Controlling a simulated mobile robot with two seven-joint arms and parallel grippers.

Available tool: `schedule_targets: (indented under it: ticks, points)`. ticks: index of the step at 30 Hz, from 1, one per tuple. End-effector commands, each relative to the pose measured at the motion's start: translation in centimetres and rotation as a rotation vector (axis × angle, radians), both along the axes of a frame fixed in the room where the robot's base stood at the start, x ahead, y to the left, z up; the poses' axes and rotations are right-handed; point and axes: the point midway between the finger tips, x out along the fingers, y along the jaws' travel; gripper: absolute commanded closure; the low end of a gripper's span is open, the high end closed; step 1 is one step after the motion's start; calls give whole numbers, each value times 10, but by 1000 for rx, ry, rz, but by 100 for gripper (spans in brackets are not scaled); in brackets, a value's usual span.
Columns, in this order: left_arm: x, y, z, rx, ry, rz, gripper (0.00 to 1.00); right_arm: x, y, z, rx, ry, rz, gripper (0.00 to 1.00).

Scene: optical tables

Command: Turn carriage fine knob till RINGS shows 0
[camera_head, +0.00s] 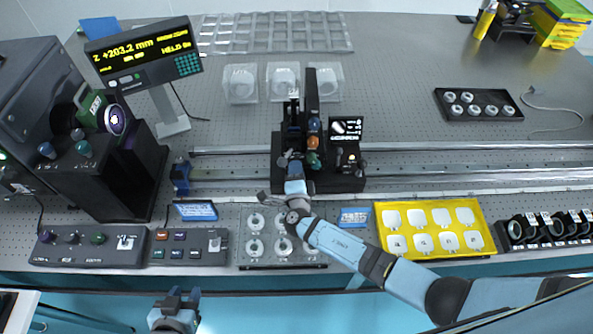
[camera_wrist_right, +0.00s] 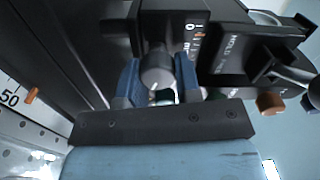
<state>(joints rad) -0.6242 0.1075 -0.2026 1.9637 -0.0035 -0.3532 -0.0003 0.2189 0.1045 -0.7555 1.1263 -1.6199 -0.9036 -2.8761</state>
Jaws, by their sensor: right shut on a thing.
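The black carriage (camera_head: 330,180) sits on the long rail in the head view. My right gripper (camera_head: 294,172) reaches its front. In the right wrist view, the blue fingers of my right gripper (camera_wrist_right: 160,80) are shut on a round grey knob (camera_wrist_right: 157,68), one finger on each side. A scale with orange marks shows beside it. A small screen (camera_head: 346,127) on the carriage shows a pale round pattern; its text is too small to read. My left gripper (camera_head: 178,298) is low at the front, off the table, empty, with its fingers apart.
A display (camera_head: 143,55) at the back left reads Z +203.2 mm and HELD. Control boxes (camera_head: 90,248) stand at the front left. Orange and blue knobs (camera_head: 313,142) stand close behind the right gripper.

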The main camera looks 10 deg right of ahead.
Motion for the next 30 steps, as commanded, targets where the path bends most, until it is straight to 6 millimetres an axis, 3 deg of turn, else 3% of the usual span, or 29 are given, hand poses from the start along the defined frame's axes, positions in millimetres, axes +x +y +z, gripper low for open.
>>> schedule_targets:
  ticks: [15,16,18,30]
  points:
    - [0,0,-2,1,3,0,61,1,-3,0,-20,3,-5,92]
    - [0,0,-2,1,3,0,61,1,-3,0,-20,3,-4,62]
    - [0,0,-2,1,2,-1,61,1,-3,0,-19,3,-3,46]
    - [2,0,0,2,-5,-1,61,-9,1,-2,-16,6,1,43]
